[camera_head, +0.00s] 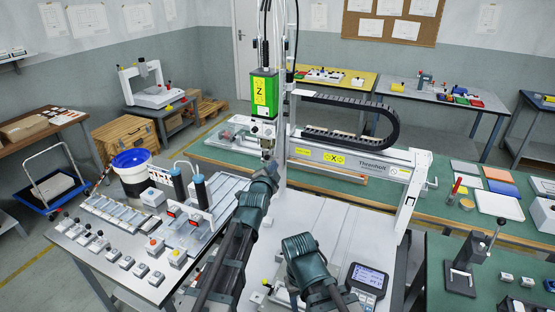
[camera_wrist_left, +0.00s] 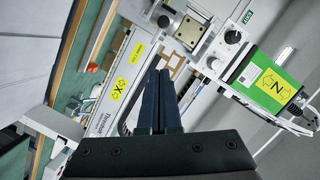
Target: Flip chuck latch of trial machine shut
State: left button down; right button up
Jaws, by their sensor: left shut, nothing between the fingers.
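The trial machine is a white gantry whose green Z unit (camera_head: 264,92) hangs above the bench; it also shows in the wrist view (camera_wrist_left: 268,84). Below it is a grey metal chuck area (camera_head: 263,128), seen in the wrist view as a square plate with bolts (camera_wrist_left: 197,40) and round knobs (camera_wrist_left: 232,37). I cannot single out the latch or its position. My left gripper (camera_head: 267,159) is just below the chuck area; contact cannot be told. In the wrist view its dark fingers (camera_wrist_left: 160,75) are together and empty. My right arm is at lower centre; its fingers are hidden.
The white gantry beam (camera_head: 345,158) and black cable chain (camera_head: 385,105) stand right of my left gripper. A control display (camera_head: 368,277) is at the front right of the bench. Trays and small blocks (camera_head: 118,215) crowd the left side. The white bed has free room.

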pick_arm(q)
jog(key=shift+s+a+r, duration=0.1)
jog(key=shift+s+a, duration=0.15)
jog(key=shift+s, duration=0.4)
jog(key=shift+a, duration=0.1)
jog(key=w+a+r+n+g+h+p, duration=0.2)
jog(key=a+r+n+p, duration=0.2)
jog(key=n+p, duration=0.3)
jog(key=shift+r+n, duration=0.45)
jog(key=shift+n, duration=0.45)
jog(key=shift+w, duration=0.2)
